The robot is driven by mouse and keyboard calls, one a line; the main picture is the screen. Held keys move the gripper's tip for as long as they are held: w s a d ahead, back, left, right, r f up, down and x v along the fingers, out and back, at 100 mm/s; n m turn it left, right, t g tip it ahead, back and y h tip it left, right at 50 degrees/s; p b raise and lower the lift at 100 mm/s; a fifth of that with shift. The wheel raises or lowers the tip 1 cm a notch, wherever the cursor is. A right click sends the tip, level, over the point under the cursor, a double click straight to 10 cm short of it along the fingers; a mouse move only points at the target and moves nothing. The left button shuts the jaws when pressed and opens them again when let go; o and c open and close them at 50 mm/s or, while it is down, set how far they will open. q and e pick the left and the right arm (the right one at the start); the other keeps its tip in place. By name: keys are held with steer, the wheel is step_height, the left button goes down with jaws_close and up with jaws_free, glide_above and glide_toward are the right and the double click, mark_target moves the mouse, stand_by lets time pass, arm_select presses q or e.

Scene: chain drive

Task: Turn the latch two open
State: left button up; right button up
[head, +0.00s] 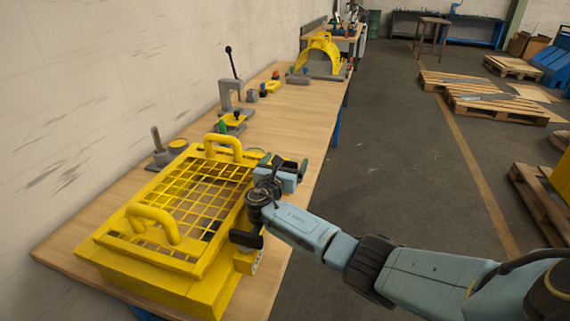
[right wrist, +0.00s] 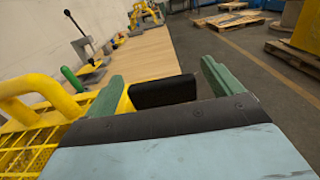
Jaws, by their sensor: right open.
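A yellow guard box (head: 190,285) with a mesh lid (head: 190,200) and two loop handles stands on the bench. A near latch with a black handle (head: 246,239) sits on its right side. My right gripper (head: 283,164) is at the far right corner of the box, with its jaws apart. In the right wrist view, a black latch handle (right wrist: 163,91) on a yellow mount lies between the two green fingers, with visible space on its right. I cannot tell whether either finger touches it. My gripper mostly hides this far latch in the head view. My left gripper is out of view.
The wooden bench (head: 190,130) runs along the wall. A grey press with a black lever (head: 232,64), a green knob (head: 222,127) and a yellow arched guard (head: 322,50) stand farther back. Pallets (head: 500,105) lie on the floor at right.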

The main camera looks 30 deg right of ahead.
step_height(320, 180, up, 10)
steer(key=shift+f+p, duration=0.2)
steer(key=shift+p, duration=0.95)
steer(key=shift+s+f, duration=0.1)
steer(key=shift+f, duration=0.05)
